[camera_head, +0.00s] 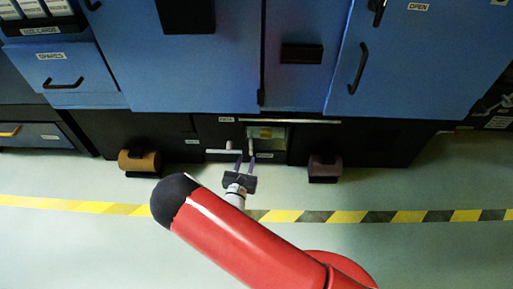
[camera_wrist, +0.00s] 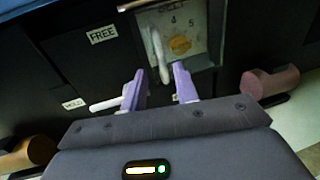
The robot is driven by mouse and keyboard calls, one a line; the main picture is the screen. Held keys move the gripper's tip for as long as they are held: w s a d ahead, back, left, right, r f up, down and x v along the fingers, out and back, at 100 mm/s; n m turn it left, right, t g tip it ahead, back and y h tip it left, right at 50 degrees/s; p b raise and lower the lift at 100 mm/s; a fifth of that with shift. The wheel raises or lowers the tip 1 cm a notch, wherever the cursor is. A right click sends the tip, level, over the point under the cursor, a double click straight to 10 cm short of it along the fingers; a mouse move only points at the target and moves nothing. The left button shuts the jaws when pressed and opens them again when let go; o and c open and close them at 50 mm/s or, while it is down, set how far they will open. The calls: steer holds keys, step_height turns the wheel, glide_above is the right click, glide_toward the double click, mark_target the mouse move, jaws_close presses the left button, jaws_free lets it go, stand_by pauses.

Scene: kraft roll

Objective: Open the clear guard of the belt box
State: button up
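The belt box (camera_head: 272,134) is a small lit recess low in the dark lower front of the blue machine. In the wrist view its clear guard (camera_wrist: 202,42) covers a pale panel with numbers and a round yellowish part. An upright white bar handle (camera_wrist: 157,50) stands in front of the guard's left side; it also shows in the head view (camera_head: 250,142). My gripper (camera_head: 245,161) is open, its two purple fingers pointing at the box. In the wrist view the handle's lower end shows between the fingertips (camera_wrist: 160,70), with gaps beside it. Whether they touch cannot be told.
A white lever (camera_head: 222,152) sticks out left of the box, close to my left finger. A brown roll (camera_head: 139,161) and a purplish roll (camera_head: 324,167) flank it near the floor. Striped floor tape (camera_head: 400,217) crosses open floor.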

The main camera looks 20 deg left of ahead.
mark_target(250, 148)
steer(key=w, duration=0.7)
steer(key=shift+w+a, duration=0.1)
steer(key=shift+w, duration=0.1)
jaws_close()
